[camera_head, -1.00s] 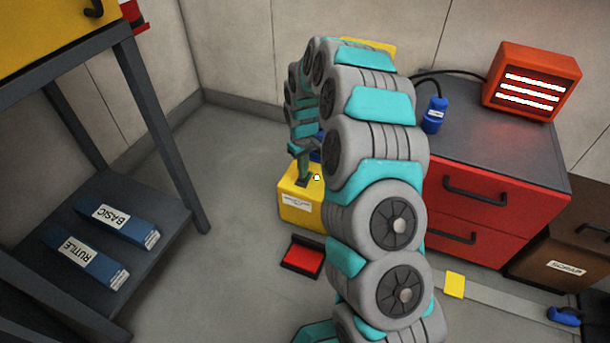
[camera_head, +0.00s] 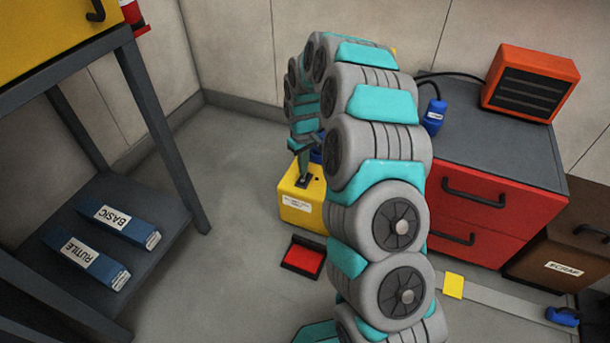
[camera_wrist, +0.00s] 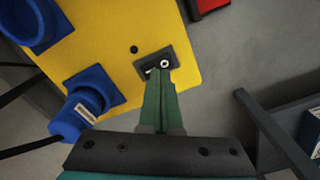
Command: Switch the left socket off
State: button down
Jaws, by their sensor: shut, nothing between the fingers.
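A yellow socket box (camera_head: 298,212) stands on the floor, partly behind my arm. In the wrist view its yellow face (camera_wrist: 115,45) bears a black rocker switch (camera_wrist: 158,64) with a white ring and a white line. A small indicator (camera_wrist: 134,49) beside the switch is dark. Two blue sockets show at left, an upper one (camera_wrist: 35,22) and a lower one (camera_wrist: 98,86); a blue plug (camera_wrist: 75,118) with a pale label is at the lower one. My gripper (camera_wrist: 160,82) is shut and empty, its green tips at the switch's near edge; contact cannot be told.
An orange heater (camera_head: 530,85), its bars dark, stands on the red drawer cabinet (camera_head: 475,205) with a blue connector (camera_head: 434,117). A red and black item (camera_head: 303,257) lies on the floor before the box. A grey shelf (camera_head: 160,215) stands left.

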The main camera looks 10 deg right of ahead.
aim_at(303, 180)
jog(key=shift+r+p, duration=0.65)
jog(key=shift+r, duration=1.55)
jog(key=s+a+r+m+p, duration=0.15)
jog(key=s+r+p, duration=0.35)
jog(key=s+r, duration=1.35)
jog(key=s+r+m+g+p, duration=0.1)
jog(key=s+r, duration=0.3)
jog(key=s, duration=0.8)
jog(key=s+d+r+m+p, duration=0.1)
jog(key=s+r+p, duration=0.3)
jog(key=s, duration=0.9)
jog(key=shift+d+r+m+g, duration=0.25)
jog(key=shift+r+m+g, duration=0.2)
jog(key=shift+m, duration=0.2)
